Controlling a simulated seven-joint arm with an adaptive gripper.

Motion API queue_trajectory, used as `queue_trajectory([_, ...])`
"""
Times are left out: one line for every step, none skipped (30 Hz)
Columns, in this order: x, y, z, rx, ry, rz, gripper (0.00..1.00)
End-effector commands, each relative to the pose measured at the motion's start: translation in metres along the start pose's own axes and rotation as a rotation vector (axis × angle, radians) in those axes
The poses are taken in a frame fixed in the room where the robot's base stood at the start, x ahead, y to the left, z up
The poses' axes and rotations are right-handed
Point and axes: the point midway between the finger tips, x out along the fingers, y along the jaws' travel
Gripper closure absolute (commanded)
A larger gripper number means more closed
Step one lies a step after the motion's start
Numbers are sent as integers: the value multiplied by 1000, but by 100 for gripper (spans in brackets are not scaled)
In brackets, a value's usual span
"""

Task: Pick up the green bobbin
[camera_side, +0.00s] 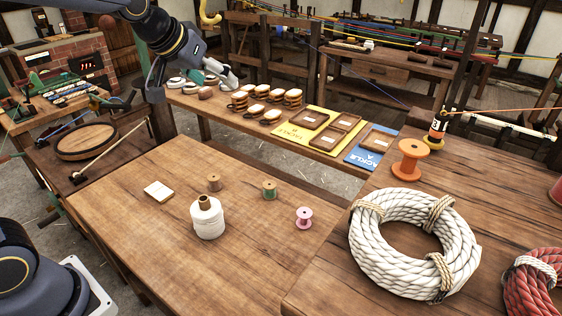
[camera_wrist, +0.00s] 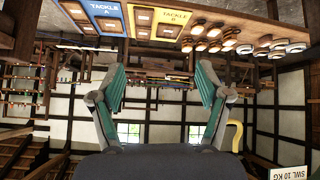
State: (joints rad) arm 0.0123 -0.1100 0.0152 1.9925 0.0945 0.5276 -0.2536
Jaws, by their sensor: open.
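The green bobbin (camera_side: 269,190) stands upright on the near wooden table in the side view, a small spool with wooden ends. It stands between a brown bobbin (camera_side: 214,183) and a pink bobbin (camera_side: 304,218), apart from both. My gripper is open and empty in the wrist view (camera_wrist: 160,80), its green-padded fingers spread wide. In the side view it is high at the upper left, well above and away from the bobbin, and partly hard to make out. The bobbin does not show in the wrist view.
A large white twine cone (camera_side: 208,220) stands in front of the bobbins, with a cream block (camera_side: 159,191) to the left. On the right table are a white rope coil (camera_side: 385,262), an orange spool (camera_side: 410,165) and a red rope coil (camera_side: 530,290). The near table's front is clear.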

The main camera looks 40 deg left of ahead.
Motion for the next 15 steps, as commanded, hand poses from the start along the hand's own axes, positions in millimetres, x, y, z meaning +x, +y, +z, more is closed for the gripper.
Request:
queue_trajectory([33, 3, -7, -5, -24, -7, 24])
queue_trajectory([52, 4, -11, -6, -32, -11, 24])
queue_trajectory([78, 6, -14, -9, -46, -15, 24])
queue_trajectory([97, 7, -14, -11, -59, -19, 24])
queue_trajectory([117, 8, -12, -10, -73, -23, 24])
queue_trajectory([144, 9, -8, -9, -95, -28, 24])
queue_trajectory([163, 9, -3, -7, -112, -33, 24])
queue_trajectory([180, 9, 4, -4, -130, -37, 24])
queue_trajectory([203, 9, 14, 1, -157, -43, 24])
queue_trajectory([218, 8, 23, 6, -179, -48, 24])
queue_trajectory([231, 7, 32, 11, -200, -52, 24])
queue_trajectory([246, 6, 46, 16, -230, -59, 24])
queue_trajectory([256, 5, 55, 19, -251, -63, 24])
queue_trajectory([264, 4, 65, 21, -271, -67, 24])
queue_trajectory([272, 3, 76, 24, -294, -71, 24])
